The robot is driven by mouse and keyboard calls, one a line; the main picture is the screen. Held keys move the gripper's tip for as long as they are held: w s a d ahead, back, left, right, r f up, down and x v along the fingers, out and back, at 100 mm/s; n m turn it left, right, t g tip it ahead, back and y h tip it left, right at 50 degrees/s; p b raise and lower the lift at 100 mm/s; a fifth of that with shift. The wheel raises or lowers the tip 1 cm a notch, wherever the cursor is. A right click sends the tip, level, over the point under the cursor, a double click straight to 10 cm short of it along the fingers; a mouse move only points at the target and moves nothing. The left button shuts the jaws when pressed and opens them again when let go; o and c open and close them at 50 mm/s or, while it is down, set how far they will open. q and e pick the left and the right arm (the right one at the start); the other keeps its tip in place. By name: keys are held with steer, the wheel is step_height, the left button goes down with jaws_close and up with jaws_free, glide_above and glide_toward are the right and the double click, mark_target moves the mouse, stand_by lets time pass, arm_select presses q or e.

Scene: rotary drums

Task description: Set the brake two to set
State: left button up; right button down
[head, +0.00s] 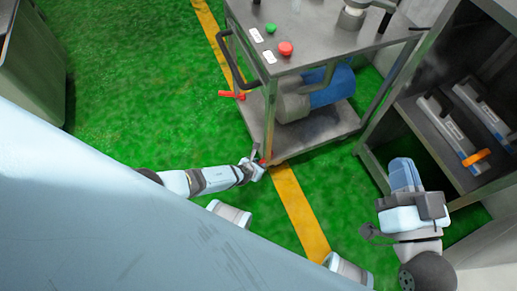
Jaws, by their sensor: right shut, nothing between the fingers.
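A metal cart (300,52) stands at the upper middle. A red lever (232,95) sticks out to the left at its lower left side. Another small red part (262,162) shows at the cart's near lower corner. No label shows which one is brake two. My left gripper (257,167) is right at that near corner, beside the red part and partly covering it. I cannot tell whether it touches it or how its fingers stand. My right gripper (369,232) is shut and empty, over the floor at the lower right.
A blue and grey motor (315,95) sits below. A shelf unit (400,130) stands close on the right. The green floor at left is free.

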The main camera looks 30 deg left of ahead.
arm_select(q)
steer(key=shift+o, duration=1.3)
arm_select(e)
steer(key=shift+w+r, duration=0.15)
arm_select(q)
steer(key=shift+s+r, duration=0.1)
steer(key=shift+r, duration=0.05)
steer(key=p+v, duration=0.3)
steer(key=shift+r, duration=0.3)
steer(key=p+v, duration=0.7)
steer(key=v, duration=0.3)
steer(key=shift+s+f, duration=0.15)
steer(key=shift+s, duration=0.05)
arm_select(e)
steer(key=s+d+f+g+h, duration=0.2)
steer(key=d+f+g+h, duration=0.2)
steer(key=f, duration=0.5)
steer(key=shift+s+d+m+g+h, duration=0.3)
steer(key=shift+s+d+g+h, duration=0.1)
steer(key=shift+d, duration=0.4)
steer(key=shift+w+r, duration=0.1)
